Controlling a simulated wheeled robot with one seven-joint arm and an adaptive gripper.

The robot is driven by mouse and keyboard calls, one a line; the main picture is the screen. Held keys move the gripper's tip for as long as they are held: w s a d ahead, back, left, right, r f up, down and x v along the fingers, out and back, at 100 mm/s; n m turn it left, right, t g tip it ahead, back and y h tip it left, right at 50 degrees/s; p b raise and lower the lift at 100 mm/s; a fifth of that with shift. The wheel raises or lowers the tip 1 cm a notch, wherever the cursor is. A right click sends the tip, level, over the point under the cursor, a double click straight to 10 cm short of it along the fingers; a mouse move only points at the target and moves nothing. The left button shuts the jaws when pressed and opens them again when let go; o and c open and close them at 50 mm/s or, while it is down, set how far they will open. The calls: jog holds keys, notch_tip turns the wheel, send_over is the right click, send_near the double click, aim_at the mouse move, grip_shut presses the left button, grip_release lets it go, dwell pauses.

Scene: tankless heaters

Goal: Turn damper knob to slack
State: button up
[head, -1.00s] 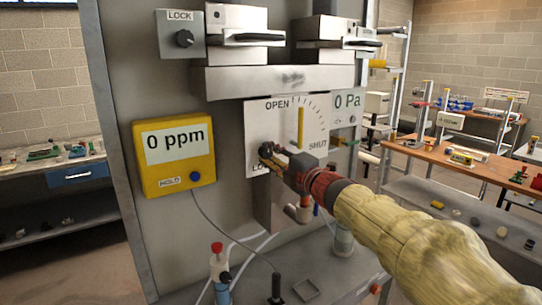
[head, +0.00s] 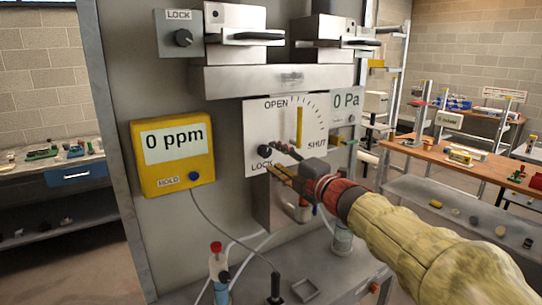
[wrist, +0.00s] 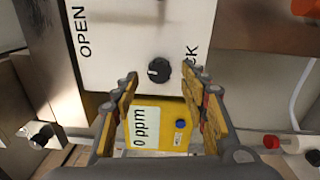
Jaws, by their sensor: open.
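The white damper plate (head: 262,122) carries the words OPEN, SHUT and LOCK and an upright yellow lever (head: 300,127). A small black knob (head: 263,154) sits at its lower left, just above LOCK. In the wrist view the knob (wrist: 158,70) shows a white mark pointing left, away from the partly hidden LOCK label. No label reading slack is visible. My gripper (head: 280,161) is open and just off the plate, to the knob's right in the head view. In the wrist view the knob appears between the fingertips (wrist: 160,76), apparently untouched.
A yellow meter (head: 175,155) reading 0 ppm hangs left of the plate. A gauge (head: 345,103) reading 0 Pa is at the right. Another LOCK knob (head: 183,38) is high up. A shelf below holds a red-capped bottle (head: 217,262) and a small tray (head: 305,290).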

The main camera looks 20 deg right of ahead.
jog(key=v, duration=0.8)
